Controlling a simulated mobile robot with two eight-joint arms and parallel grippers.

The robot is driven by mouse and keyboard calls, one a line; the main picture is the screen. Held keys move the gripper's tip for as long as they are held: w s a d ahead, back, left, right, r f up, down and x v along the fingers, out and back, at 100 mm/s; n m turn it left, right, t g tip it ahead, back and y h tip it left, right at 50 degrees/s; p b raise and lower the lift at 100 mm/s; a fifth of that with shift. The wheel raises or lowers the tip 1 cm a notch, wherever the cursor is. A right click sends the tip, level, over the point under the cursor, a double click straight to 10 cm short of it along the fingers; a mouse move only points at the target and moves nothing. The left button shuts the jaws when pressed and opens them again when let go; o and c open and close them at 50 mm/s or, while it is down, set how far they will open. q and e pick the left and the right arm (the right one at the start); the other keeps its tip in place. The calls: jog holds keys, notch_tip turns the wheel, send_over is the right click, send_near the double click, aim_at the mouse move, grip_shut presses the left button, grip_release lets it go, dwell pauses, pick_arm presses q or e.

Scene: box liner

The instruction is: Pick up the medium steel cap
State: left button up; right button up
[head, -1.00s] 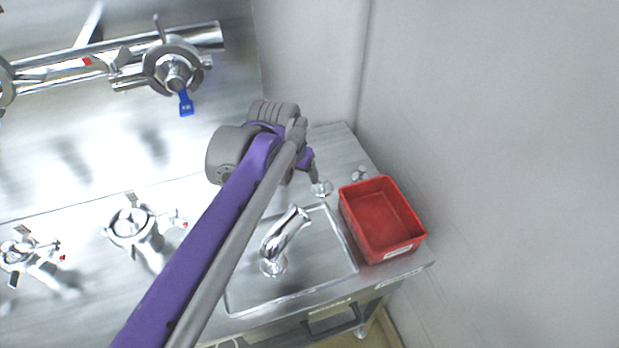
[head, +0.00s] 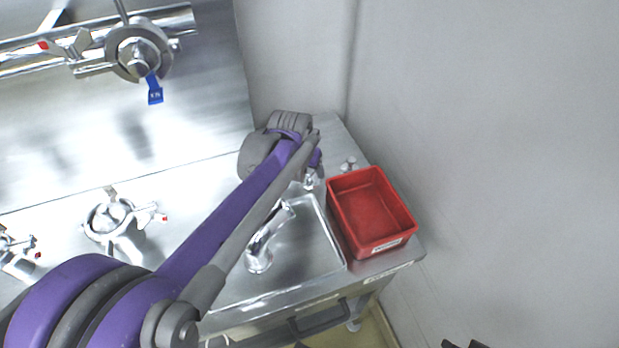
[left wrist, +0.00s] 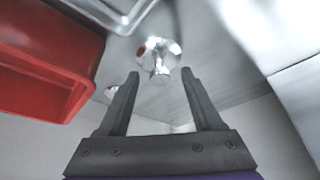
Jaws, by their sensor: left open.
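A shiny steel cap (left wrist: 160,57) with a round flange and a short stem stands on the steel counter in the left wrist view. It lies just beyond the fingertips of my left gripper (left wrist: 159,74), roughly centred between them. The gripper is open and empty. In the head view a steel cap (head: 309,183) shows beside the sink's back corner, partly hidden by my left arm, whose fingers are mostly hidden there. A second small steel piece (head: 348,164) stands behind the red bin; I cannot tell from size alone which is the medium one.
The red bin (head: 384,246) stands right of the sink (head: 290,283), close to the gripper. The wall (head: 480,150) is on the right, and valves and pipes (head: 140,50) are at the back left.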

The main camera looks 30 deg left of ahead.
pick_arm(q)
jog(key=shift+w+f, duration=0.1)
jog(key=shift+f, duration=0.1)
grip_shut()
jog(key=shift+r, duration=0.15)
dwell(0.3)
